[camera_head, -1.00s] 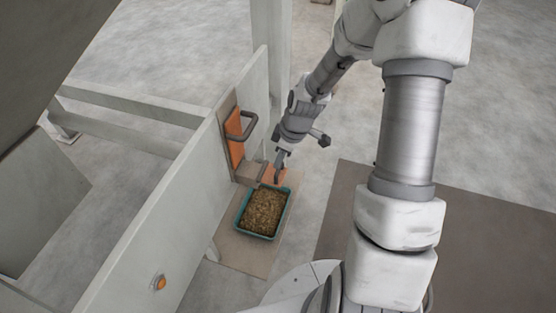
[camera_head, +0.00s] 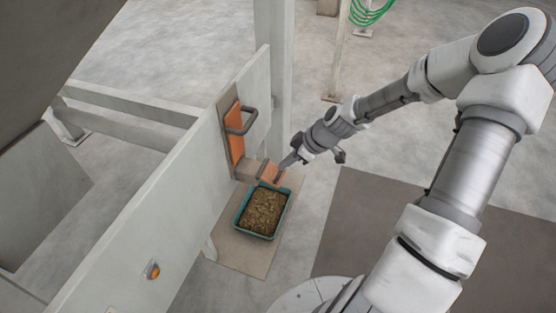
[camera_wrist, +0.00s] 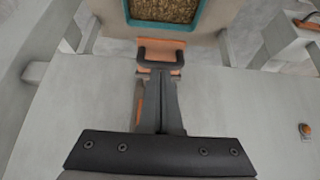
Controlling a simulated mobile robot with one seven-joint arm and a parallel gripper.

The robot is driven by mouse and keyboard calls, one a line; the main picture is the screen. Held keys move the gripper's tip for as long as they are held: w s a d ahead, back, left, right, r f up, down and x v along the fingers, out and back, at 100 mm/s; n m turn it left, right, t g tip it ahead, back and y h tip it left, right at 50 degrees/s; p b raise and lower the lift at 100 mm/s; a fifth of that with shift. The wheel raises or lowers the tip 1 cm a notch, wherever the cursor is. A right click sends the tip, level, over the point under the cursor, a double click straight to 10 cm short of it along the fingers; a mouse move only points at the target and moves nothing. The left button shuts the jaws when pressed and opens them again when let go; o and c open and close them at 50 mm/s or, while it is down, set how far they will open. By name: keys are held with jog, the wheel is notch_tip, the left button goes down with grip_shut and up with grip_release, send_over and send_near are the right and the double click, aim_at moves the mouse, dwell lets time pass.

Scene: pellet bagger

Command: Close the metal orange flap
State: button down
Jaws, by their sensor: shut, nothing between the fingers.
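The orange metal flap (camera_head: 270,173) sits at the mouth of a short grey spout on the white wall, above the near tray, and is tilted outward. In the wrist view, orange metal (camera_wrist: 155,43) shows around a dark U-shaped bar (camera_wrist: 160,54), just beyond my fingertips. My gripper (camera_head: 284,166) is shut and empty, close to the flap's right side in the head view. Its fingers (camera_wrist: 160,78) point towards the bar in the wrist view. I cannot tell whether they touch it or the flap.
A teal tray (camera_head: 287,206) of pellets stands on a brown board (camera_head: 237,252) below the spout. An orange panel (camera_head: 236,135) with a dark handle (camera_head: 246,122) is on the wall above. An orange button (camera_head: 153,271) is further left. The floor to the right is open.

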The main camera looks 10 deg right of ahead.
notch_tip(320, 180, down, 10)
jog(key=t+y+b, duration=0.4)
jog(key=y+b, duration=0.2)
jog(key=b, duration=0.9)
jog(key=shift+s+d+f+b, duration=0.15)
jog(key=shift+d+b, duration=0.05)
jog(key=shift+b, duration=0.15)
dwell(0.4)
